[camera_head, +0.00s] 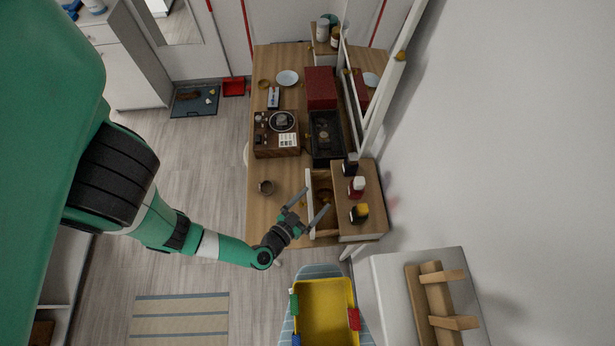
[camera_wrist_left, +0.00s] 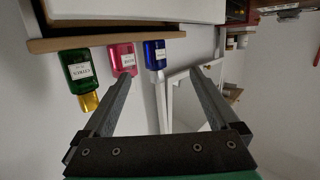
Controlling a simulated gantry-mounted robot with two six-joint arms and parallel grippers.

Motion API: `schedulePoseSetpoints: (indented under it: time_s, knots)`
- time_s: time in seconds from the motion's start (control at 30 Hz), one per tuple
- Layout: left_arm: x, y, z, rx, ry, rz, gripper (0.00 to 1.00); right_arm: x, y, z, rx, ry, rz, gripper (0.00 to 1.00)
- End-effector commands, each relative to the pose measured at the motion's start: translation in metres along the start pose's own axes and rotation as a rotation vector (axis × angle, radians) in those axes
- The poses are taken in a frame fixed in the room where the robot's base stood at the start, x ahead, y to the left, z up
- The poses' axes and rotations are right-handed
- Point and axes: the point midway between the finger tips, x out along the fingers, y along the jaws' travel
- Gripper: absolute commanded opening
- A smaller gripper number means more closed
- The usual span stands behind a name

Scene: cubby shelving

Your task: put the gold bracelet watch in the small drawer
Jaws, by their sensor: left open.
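My left gripper (camera_head: 314,201) is open at the front edge of the small drawer (camera_head: 311,192), with its fingertips by the drawer opening. The drawer is pulled out to the left from a small wooden cabinet (camera_head: 345,206) on the dresser. A small brownish-gold shape (camera_head: 325,194) shows inside the drawer; I cannot tell for sure that it is the gold bracelet watch. My right gripper is out of view.
Several small bottles, dark (camera_head: 351,165), red (camera_head: 357,187) and yellow-capped (camera_head: 359,212), stand on the cabinet. A brown record player (camera_head: 276,146), black tray (camera_head: 325,153) and red box (camera_head: 321,82) occupy the dresser (camera_head: 290,212). A yellow bin (camera_head: 325,310) is in front.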

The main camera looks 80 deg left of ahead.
Motion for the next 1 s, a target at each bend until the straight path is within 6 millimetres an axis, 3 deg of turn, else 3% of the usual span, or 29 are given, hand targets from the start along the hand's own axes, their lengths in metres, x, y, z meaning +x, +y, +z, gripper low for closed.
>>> schedulePoseSetpoints:
  time_s: [0.3,1.0]
  knots:
    - [-0.024,0.0,0.0,0.0,0.0,0.002,0.94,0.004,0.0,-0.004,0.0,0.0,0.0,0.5]
    - [-0.025,0.0,0.0,0.0,0.0,-0.001,0.94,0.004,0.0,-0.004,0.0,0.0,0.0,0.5]
